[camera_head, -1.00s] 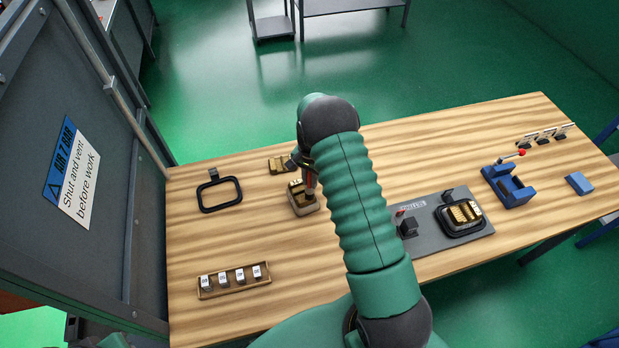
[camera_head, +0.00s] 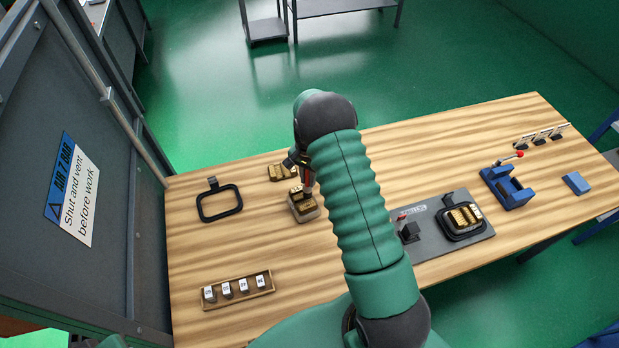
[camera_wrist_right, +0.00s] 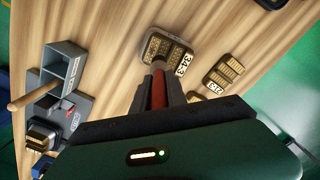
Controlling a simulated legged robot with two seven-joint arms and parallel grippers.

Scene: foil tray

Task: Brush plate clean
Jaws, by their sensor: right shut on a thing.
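My right gripper (camera_head: 305,180) is shut on a brush with a red handle (camera_wrist_right: 159,88). It holds the brush upright over a brass-coloured plate (camera_head: 305,208) in a pale, rounded holder on the table. A dark-marked white label lies at the plate's edge. My forearm hides part of the table in the head view. My left gripper is not in view.
A second brass plate (camera_head: 280,173) lies just behind. A black frame (camera_head: 202,206) stands left; a tray of numbered blocks (camera_head: 238,300) is front left. A grey board (camera_head: 482,239) carries another plate (camera_head: 464,217) right. A blue fixture (camera_head: 507,190) stands beyond it.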

